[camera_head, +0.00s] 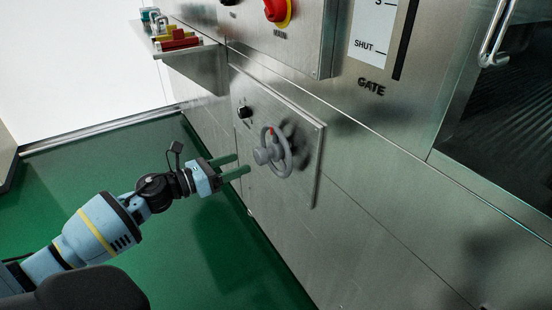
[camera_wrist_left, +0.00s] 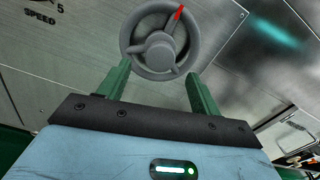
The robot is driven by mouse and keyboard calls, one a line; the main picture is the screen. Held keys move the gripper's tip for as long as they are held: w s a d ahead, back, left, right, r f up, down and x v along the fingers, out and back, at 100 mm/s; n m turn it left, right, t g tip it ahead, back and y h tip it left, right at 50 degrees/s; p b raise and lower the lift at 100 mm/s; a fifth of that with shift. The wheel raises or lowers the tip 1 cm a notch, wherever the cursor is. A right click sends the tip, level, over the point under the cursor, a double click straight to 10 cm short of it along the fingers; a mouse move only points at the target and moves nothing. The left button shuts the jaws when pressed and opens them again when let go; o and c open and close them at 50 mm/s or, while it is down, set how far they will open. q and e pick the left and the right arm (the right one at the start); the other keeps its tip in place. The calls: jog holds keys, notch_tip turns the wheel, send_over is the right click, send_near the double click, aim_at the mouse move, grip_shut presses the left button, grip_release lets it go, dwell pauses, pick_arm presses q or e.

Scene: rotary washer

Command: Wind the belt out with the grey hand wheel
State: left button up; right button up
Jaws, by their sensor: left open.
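The grey hand wheel (camera_head: 271,152) is mounted on a square metal plate (camera_head: 308,172) on the machine's steel front. It has a red mark on its rim, and in the left wrist view the wheel (camera_wrist_left: 158,52) is just beyond my fingers, with the red mark at its upper right. My left gripper (camera_head: 241,164) is open, its green fingers pointing at the wheel from the left and a little below. In the left wrist view the left gripper (camera_wrist_left: 159,88) has nothing between its fingers. My right gripper is not in view. No belt can be made out.
A small black knob (camera_head: 243,112) sits above the wheel on the plate. A red and yellow main switch (camera_head: 278,11) is higher up. A gate scale (camera_head: 372,35) and a door handle (camera_head: 494,40) are to the right. The green floor (camera_head: 205,240) beside the machine is clear.

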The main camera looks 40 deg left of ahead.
aim_at(256, 157)
pick_arm(q)
jog(key=x, duration=0.5)
jog(key=shift+w+d+r, duration=0.1)
jog(key=shift+w+d, duration=0.05)
jog(key=shift+w, duration=0.15)
jog(key=shift+w+d, duration=0.25)
jog(key=shift+w, duration=0.35)
jog(key=shift+w+d, duration=0.1)
jog(key=shift+w, duration=0.15)
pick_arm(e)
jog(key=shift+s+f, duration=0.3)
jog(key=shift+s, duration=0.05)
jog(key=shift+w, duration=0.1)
